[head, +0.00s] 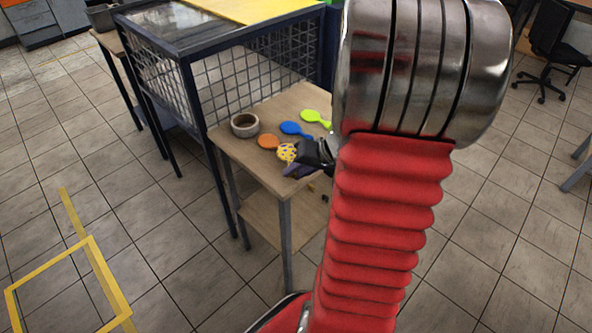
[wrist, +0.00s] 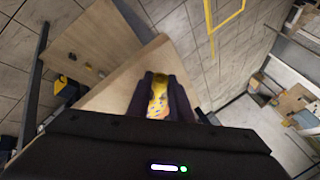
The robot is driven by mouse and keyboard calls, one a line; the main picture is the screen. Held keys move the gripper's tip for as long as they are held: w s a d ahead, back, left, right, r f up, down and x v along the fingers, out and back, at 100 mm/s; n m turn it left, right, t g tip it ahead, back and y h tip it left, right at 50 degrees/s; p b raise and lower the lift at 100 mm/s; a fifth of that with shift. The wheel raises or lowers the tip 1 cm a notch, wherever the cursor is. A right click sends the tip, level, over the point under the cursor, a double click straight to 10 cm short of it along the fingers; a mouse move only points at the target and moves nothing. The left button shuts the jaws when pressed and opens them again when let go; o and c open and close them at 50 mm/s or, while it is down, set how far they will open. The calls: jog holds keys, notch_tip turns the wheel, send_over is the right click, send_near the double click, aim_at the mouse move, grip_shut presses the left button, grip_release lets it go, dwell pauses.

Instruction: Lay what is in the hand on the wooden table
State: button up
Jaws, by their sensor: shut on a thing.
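My gripper (head: 300,163) is shut on a yellow balloon (head: 286,152) with a dark pattern, over the front right part of the wooden table (head: 228,148). In the wrist view the dark fingers of my gripper (wrist: 160,84) stand on both sides of the yellow balloon (wrist: 157,104), with the wooden table top (wrist: 118,80) behind them. The exact gap between balloon and table top cannot be told. The balloon's gripped end is partly hidden by the fingers.
A lower shelf (head: 262,212) is below. A mesh-sided frame (head: 245,84) stands behind. Bare table shows at the front left.

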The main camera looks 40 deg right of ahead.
jog(key=shift+f, duration=0.2)
jog(key=o, duration=1)
jog(key=shift+c, duration=0.2)
jog(key=shift+r, duration=0.1)
jog(key=shift+r, duration=0.55)
jog(key=v, duration=1.2)
